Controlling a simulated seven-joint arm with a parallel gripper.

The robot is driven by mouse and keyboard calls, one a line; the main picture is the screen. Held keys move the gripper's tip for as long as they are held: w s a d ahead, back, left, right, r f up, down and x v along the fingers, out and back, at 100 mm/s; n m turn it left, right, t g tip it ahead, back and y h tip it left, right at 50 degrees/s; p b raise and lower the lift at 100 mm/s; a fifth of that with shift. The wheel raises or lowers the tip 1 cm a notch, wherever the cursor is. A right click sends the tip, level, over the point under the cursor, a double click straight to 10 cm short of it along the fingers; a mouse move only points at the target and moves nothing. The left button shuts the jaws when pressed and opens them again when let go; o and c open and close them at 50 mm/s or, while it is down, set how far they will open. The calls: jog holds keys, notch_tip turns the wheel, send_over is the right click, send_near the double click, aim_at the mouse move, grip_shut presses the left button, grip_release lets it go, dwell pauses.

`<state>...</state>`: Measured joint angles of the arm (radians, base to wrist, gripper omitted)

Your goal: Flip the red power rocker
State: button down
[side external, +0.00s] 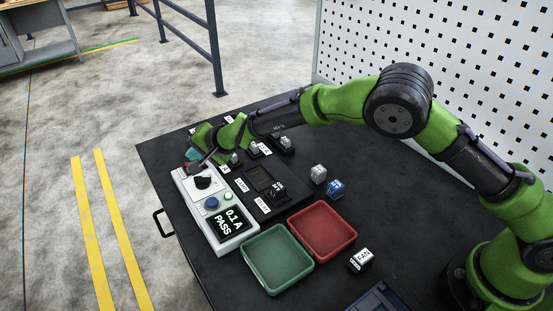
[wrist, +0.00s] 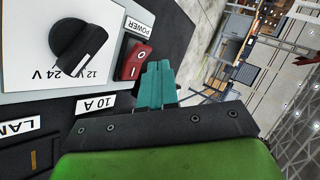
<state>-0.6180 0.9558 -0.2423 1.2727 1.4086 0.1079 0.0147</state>
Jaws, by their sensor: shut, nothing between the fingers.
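The red power rocker (wrist: 135,61), marked I and O, sits at the edge of the white tester panel under the POWER label in the wrist view. I cannot make it out in the side view. The white tester (side external: 235,240) stands at the left of the black top, with a display reading "0.1 A PASS". My gripper (wrist: 160,67) has its teal fingers shut and empty, just right of the rocker in the wrist view. I cannot tell whether they touch it. In the side view my gripper (side external: 192,154) is at the tester's far end.
A black knob (wrist: 79,48) is beside the rocker. A green tray (side external: 277,286), a red tray (side external: 322,257) and several small cubes lie to the right. Socketed modules stand beside the tester.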

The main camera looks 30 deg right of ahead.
jog(key=shift+a+f, duration=0.2)
jog(key=shift+f, duration=0.2)
jog(key=shift+a+f, duration=0.15)
jog(key=shift+f, duration=0.2)
dwell(0.5)
jog(key=shift+r, duration=0.15)
jog(key=shift+d+r, duration=0.3)
jog(key=shift+r, duration=0.35)
jog(key=shift+r, duration=0.1)
jog(key=r, duration=0.1)
jog(key=d+r, duration=0.1)
jog(key=r, duration=0.1)
jog(key=d+r, duration=0.1)
jog(key=shift+r, duration=0.2)
dwell(0.4)
